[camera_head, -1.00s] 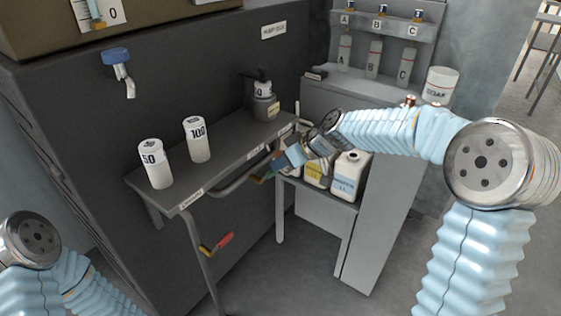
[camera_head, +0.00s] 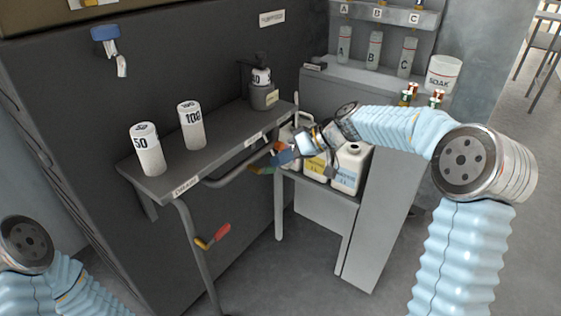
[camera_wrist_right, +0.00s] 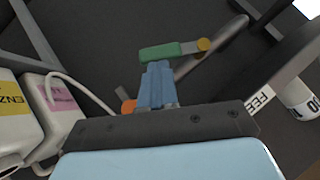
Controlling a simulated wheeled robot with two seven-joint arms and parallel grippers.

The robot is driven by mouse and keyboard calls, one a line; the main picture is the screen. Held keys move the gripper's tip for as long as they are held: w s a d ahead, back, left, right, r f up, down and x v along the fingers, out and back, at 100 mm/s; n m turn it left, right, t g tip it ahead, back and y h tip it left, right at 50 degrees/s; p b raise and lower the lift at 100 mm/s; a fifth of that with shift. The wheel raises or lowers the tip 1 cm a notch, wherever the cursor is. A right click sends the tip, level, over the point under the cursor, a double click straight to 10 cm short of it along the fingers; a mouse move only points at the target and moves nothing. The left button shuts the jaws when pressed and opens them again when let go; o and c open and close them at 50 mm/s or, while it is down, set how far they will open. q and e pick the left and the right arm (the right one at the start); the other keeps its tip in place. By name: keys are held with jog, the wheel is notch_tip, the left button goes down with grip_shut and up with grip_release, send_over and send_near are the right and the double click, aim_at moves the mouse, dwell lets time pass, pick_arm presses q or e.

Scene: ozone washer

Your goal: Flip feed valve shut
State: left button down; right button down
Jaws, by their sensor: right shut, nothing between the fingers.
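The feed valve's green lever (camera_wrist_right: 165,51) shows in the right wrist view with its orange pivot on a grey pipe. It lies crosswise just beyond my right fingertips. In the head view the green lever (camera_head: 264,170) is small and partly hidden beside the gripper, under the shelf's right end. My right gripper (camera_head: 284,155) is shut and empty. Its blue fingers (camera_wrist_right: 157,72) are at the lever's edge; I cannot tell whether they touch it. A label starting "FEE" (camera_wrist_right: 258,98) is on the shelf edge. My left gripper is out of view.
A red lever (camera_head: 219,235) with a yellow pivot sits on the left pipe. The shelf (camera_head: 225,147) holds canisters marked 50 (camera_head: 149,152) and 100 (camera_head: 191,127). White jugs (camera_head: 350,168) stand just right of my gripper. The floor in front is clear.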

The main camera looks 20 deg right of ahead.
notch_tip(320, 180, down, 3)
jog(key=y+b, duration=0.1)
jog(key=m+g+y, duration=0.1)
jog(key=shift+r+m+y+b, duration=0.2)
jog(key=shift+m+y+b, duration=0.1)
jog(key=shift+y+b, duration=0.1)
jog(key=shift+s+a+f+m+g+y+b, duration=0.2)
jog(key=shift+s+a+f+m+y+b, duration=0.15)
jog(key=shift+f+m+y+b, duration=0.4)
jog(key=shift+s+a+f+m+g+y+b, duration=0.2)
jog(key=shift+a+f+m+y+b, duration=0.2)
jog(key=shift+m+y, duration=0.65)
jog(key=shift+s+a+f+m+g+y+b, duration=0.2)
jog(key=shift+s+a+f+m+y+b, duration=0.15)
jog(key=shift+f+m+y+b, duration=0.55)
jog(key=shift+r+p, duration=0.3)
jog(key=shift+r, duration=0.1)
